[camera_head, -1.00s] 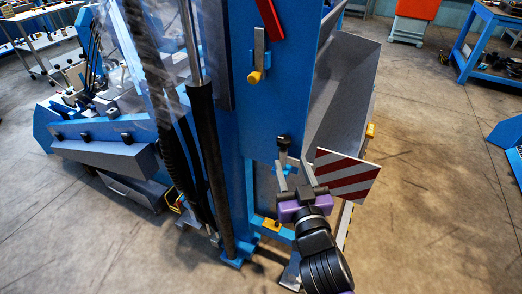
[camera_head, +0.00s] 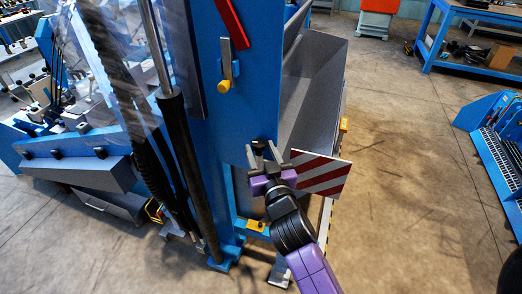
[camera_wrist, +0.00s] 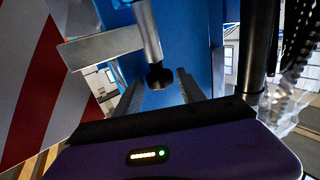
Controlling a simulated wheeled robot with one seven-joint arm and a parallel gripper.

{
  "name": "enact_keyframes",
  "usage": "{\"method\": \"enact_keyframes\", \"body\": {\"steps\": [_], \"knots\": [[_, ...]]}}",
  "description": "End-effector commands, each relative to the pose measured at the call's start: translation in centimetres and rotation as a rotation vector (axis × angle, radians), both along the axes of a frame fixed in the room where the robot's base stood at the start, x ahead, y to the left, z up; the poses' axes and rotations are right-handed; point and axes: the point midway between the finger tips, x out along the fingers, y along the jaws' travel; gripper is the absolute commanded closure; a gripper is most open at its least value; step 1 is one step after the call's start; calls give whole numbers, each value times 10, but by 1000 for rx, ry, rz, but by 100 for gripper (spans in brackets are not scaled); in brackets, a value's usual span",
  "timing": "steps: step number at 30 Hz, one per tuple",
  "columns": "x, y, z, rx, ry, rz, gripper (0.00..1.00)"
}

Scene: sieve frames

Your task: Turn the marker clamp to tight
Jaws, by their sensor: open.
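A metal lever with a black knob (camera_head: 259,145) is on the front of the blue upright, beside the red-and-white striped marker board (camera_head: 322,177); it looks like the marker clamp. In the wrist view its rod comes down from the top and ends in the black knob (camera_wrist: 159,76). My gripper (camera_head: 263,155) is open at the lever. In the wrist view the fingers (camera_wrist: 160,90) stand on either side of the knob, with visible gaps. The striped board (camera_wrist: 38,75) fills the left of that view. I cannot tell the clamp's tightness.
A lever with a yellow knob (camera_head: 224,86) and a red handle (camera_head: 233,22) are higher on the blue upright (camera_head: 210,125). A grey metal bracket (camera_wrist: 103,47) reaches in beside the left finger. A black cylinder (camera_head: 188,165) stands left. Open floor (camera_head: 400,190) lies right.

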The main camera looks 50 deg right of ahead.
Motion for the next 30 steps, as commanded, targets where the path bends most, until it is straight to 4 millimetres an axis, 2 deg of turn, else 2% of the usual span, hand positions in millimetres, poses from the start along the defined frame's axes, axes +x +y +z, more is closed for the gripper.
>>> {"method": "enact_keyframes", "body": {"steps": [3,10,21,30], "knots": [[0,0,0,0,0,0,55],[0,0,0,0,0,0,100],[6,3,-7,-4,4,-42,100],[5,5,-4,-3,2,-113,100]]}}
